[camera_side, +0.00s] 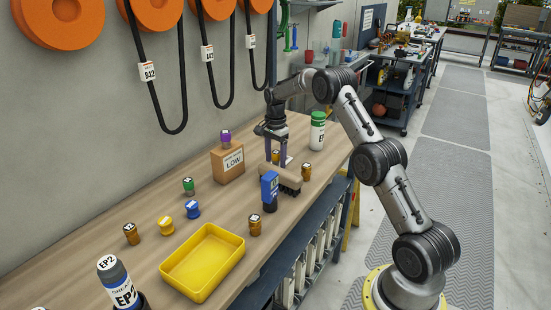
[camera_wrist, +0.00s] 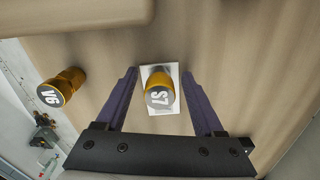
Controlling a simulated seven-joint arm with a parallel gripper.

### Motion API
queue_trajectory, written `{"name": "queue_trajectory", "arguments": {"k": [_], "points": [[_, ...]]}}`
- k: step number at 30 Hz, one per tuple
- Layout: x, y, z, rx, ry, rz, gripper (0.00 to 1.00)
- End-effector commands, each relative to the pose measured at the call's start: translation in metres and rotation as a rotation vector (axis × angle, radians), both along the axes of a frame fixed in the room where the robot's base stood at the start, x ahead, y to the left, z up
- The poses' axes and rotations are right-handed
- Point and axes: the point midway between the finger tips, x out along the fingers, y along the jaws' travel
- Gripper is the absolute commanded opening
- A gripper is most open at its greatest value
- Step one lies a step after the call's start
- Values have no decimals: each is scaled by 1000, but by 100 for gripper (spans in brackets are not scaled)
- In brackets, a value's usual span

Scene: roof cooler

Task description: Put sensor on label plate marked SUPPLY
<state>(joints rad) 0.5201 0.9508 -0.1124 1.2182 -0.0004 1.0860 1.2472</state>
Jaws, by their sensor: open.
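A brass-coloured cylindrical piece marked S7 (camera_wrist: 159,97), likely the sensor, stands on a white plate (camera_wrist: 154,76). Any writing on that plate is hidden or unreadable. It also shows in the side view (camera_side: 276,156), partly covered by a finger. My gripper (camera_wrist: 160,71) is open, with one purple finger on each side of the S7 piece and a gap to both. No plate reading SUPPLY is legible in either view.
A similar piece marked V6 (camera_wrist: 63,87) stands left of the fingers. A LOW box (camera_side: 228,163), green-capped bottle (camera_side: 317,131) and yellow tray (camera_side: 203,262) are on the bench (camera_side: 110,237).

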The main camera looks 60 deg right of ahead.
Motion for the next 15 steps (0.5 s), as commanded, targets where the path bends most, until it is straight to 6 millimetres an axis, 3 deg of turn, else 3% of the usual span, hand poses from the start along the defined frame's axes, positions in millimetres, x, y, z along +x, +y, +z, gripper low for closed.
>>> {"name": "queue_trajectory", "arguments": {"k": [7, 15], "points": [[1, 0, 14, -1, -2, 0, 70], [1, -1, 69, -3, -5, 0, 70]]}}
